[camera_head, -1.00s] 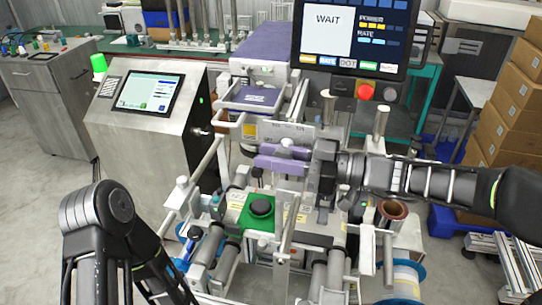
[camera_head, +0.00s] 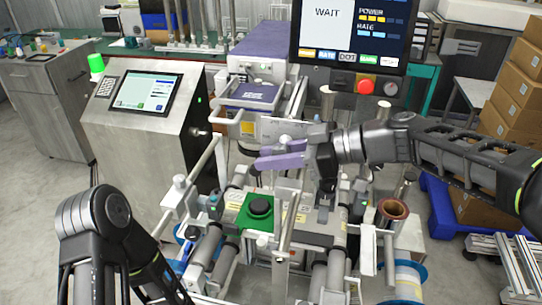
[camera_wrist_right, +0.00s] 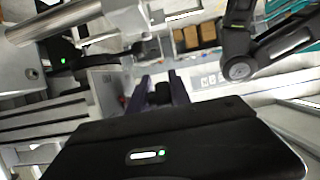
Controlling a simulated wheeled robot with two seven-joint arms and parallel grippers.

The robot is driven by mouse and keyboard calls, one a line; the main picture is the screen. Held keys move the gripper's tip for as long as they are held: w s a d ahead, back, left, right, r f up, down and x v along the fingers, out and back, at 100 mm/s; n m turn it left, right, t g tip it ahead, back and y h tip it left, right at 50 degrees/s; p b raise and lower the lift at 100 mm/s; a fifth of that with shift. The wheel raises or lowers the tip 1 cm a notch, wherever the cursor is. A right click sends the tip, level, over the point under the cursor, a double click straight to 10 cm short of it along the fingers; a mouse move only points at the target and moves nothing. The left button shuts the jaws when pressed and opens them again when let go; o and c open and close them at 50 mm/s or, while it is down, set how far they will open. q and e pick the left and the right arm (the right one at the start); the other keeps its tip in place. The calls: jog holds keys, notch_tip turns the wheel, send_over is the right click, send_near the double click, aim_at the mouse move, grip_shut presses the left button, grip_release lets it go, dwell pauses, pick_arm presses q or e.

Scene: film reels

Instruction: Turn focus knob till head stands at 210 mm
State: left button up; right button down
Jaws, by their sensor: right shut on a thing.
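My right gripper (camera_head: 282,155) reaches in from the right to the grey print head (camera_head: 268,130) in the middle of the machine. Its purple fingers are shut on the focus knob, which is mostly hidden by them in the head view. In the right wrist view a small dark knob (camera_wrist_right: 162,92) sits between the purple fingers (camera_wrist_right: 158,90). A pale round part (camera_head: 285,140) shows just above the fingers. I cannot read any millimetre scale. My left arm shows at the lower left, but its gripper is out of view.
A screen (camera_head: 352,30) reading WAIT hangs above, with a red button (camera_head: 366,87) below it. A steel cabinet with a display (camera_head: 147,93) stands left. A green plate with a black button (camera_head: 260,206), rollers and rails lie below the gripper. Cardboard boxes (camera_head: 515,95) stand right.

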jog(key=shift+s+g+h+p, duration=0.2)
jog(key=shift+h+p, duration=0.2)
jog(key=shift+h, duration=0.25)
jog(key=shift+s+g+h+p, duration=0.1)
jog(key=shift+g+h+p, duration=0.1)
jog(key=shift+h+p, duration=0.35)
jog(key=shift+w, duration=0.1)
jog(key=c, duration=1.5)
grip_release()
jog(key=shift+r, duration=0.1)
jog(key=shift+o, duration=0.6)
jog(key=shift+s, duration=0.25)
jog(key=shift+w, duration=0.1)
jog(key=shift+d, duration=0.1)
jog(key=shift+d, duration=0.1)
